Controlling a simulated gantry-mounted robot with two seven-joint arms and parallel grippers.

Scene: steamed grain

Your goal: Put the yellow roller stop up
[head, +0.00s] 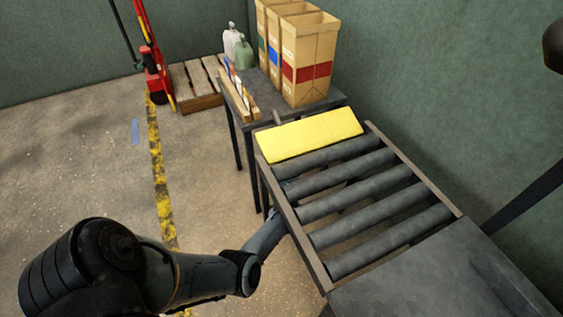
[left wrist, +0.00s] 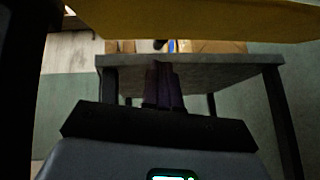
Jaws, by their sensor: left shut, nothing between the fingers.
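The yellow roller stop (head: 309,135) is a wide yellow panel across the far end of the roller conveyor (head: 352,187), with its broad face toward the head camera. Its exact tilt is hard to tell. In the left wrist view, the yellow panel (left wrist: 190,20) spans the top of the picture, above my fingers. My left gripper (left wrist: 162,75) is shut and empty, its fingers pointing toward the table beyond, below the panel with a visible gap. In the head view my left arm reaches under the conveyor's left rail, which hides the fingertips. My right gripper is not in view.
A dark table (head: 262,105) beyond the conveyor carries tall cardboard boxes (head: 308,60), jugs (head: 243,53) and a wooden rack. A pallet (head: 192,80) and a red pallet jack (head: 152,60) stand farther back. The floor left of the conveyor is clear.

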